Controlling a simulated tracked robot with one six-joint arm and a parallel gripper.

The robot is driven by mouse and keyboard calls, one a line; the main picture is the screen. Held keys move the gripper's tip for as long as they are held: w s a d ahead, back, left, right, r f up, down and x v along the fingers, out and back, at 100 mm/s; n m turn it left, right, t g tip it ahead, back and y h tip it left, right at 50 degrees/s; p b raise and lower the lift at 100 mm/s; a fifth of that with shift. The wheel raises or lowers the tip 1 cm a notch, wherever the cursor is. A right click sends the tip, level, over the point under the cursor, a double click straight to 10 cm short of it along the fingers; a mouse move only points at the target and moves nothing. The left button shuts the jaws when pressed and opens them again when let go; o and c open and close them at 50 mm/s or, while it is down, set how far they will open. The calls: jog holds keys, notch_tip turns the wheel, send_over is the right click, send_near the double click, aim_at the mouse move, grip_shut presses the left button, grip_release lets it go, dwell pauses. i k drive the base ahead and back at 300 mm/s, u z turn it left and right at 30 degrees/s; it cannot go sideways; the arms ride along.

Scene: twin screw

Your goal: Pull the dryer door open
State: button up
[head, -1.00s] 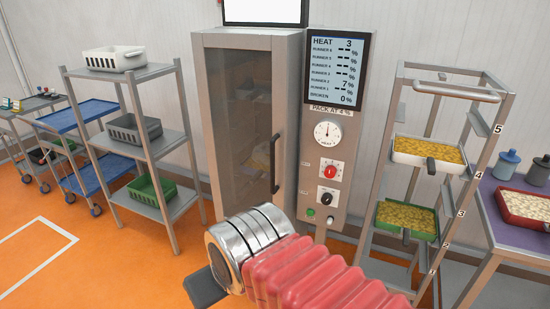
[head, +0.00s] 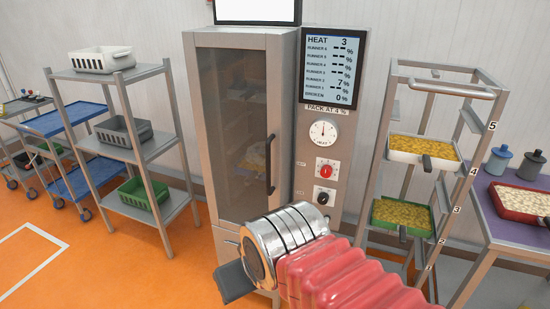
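The dryer (head: 240,40) is a tall grey cabinet at the middle of the head view. Its tinted glass door (head: 228,120) looks shut, with trays dimly visible behind it. A dark vertical handle (head: 270,164) runs along the door's right side. My red-sleeved arm reaches in from the lower right. My gripper (head: 232,282) is at the lower middle, below the handle in the picture and apart from it. One dark finger part shows. The rest is hidden behind the silver wrist, so I cannot see whether it is open or shut.
A control panel (head: 322,152) with screen and dials adjoins the dryer's right side. A rack (head: 390,110) with trays of yellow pieces and a purple table (head: 510,232) stand right. Grey shelves (head: 150,150) with bins stand left. Orange floor (head: 110,270) is clear at front left.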

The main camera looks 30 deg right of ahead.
aim_at(280, 44)
jog(key=u, duration=0.05)
jog(key=i, duration=1)
jog(key=z, duration=0.05)
